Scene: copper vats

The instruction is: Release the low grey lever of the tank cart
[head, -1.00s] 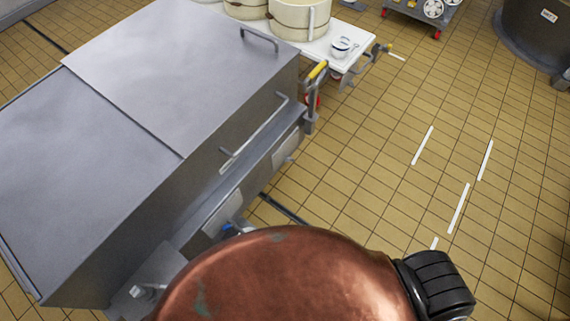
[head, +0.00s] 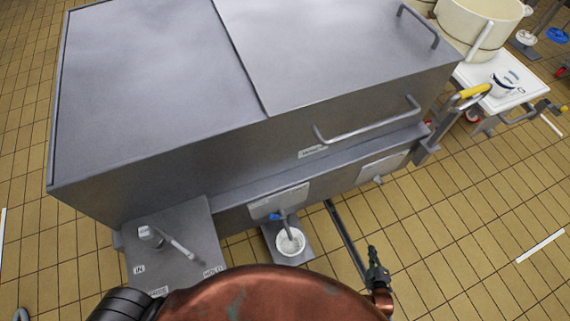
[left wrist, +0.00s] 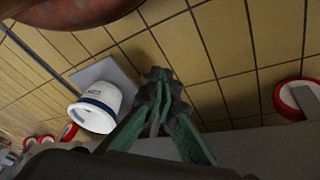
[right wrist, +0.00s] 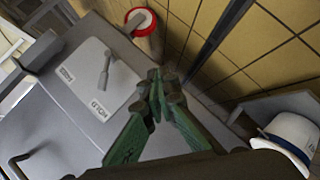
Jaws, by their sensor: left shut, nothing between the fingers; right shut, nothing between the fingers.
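The tank cart (head: 150,80) is a grey metal body with flat lids. A small grey lever (right wrist: 104,68) sits on a white plate (right wrist: 85,85) low on its side; one label reads HOLD, and the lever lies near it. In the head view, what seems the same plate (head: 383,165) is at the cart's right part. My right gripper (head: 375,262) is shut and empty, below this plate in the picture. In the right wrist view its fingertips (right wrist: 160,88) are apart from the lever, to its right. My left gripper (left wrist: 157,85) is shut and empty over the floor, hidden in the head view.
Another lever (head: 170,240) with a HOLD label is on a grey panel at the cart's left. A white bucket (head: 290,241) stands under a blue tap (head: 276,216). A red-rimmed caster (right wrist: 143,22) is near the plate. Tiled floor is open at right.

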